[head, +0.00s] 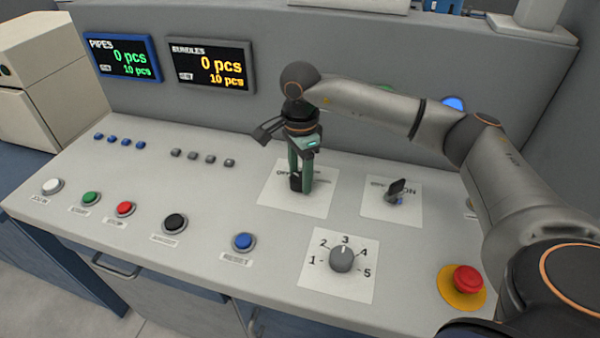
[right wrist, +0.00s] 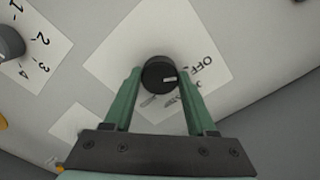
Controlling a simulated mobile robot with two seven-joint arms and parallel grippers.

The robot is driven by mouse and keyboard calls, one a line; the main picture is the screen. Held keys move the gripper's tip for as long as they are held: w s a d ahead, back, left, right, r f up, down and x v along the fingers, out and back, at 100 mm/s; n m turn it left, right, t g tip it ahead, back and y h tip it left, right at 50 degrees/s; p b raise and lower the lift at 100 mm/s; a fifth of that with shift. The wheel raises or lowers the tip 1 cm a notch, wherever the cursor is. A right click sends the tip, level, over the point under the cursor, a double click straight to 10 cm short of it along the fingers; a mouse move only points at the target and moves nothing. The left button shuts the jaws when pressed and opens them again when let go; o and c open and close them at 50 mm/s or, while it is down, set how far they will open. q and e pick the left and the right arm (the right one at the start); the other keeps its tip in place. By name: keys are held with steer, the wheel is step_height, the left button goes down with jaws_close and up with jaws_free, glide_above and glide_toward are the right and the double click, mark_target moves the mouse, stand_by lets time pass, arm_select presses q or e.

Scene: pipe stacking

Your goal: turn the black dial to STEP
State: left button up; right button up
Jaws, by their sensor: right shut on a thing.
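The black dial (head: 296,182) sits on a white label plate on the sloped console, left of the ON switch plate. In the right wrist view the round dial (right wrist: 159,75) shows a short white mark on its right side, roughly towards the printed word OFF. Other lettering on the plate is partly hidden by a finger, and I cannot read STEP. My right gripper (head: 302,172) points down over the dial. Its green fingers stand on both sides of the dial, shut on it. My left gripper is not in view.
A dark switch (head: 397,190) stands close on the right. A grey numbered knob (head: 342,258) pointing near 3 is in front. A red emergency button (head: 467,280) is at the lower right. Several push buttons line the left. Two displays (head: 212,66) are on the back panel.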

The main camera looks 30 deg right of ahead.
steer(key=shift+m, duration=0.4)
steer(key=shift+c, duration=0.2)
steer(key=m, duration=1.1)
steer(key=shift+p, duration=0.35)
steer(key=shift+m, duration=1.9)
steer(key=o, duration=1.4)
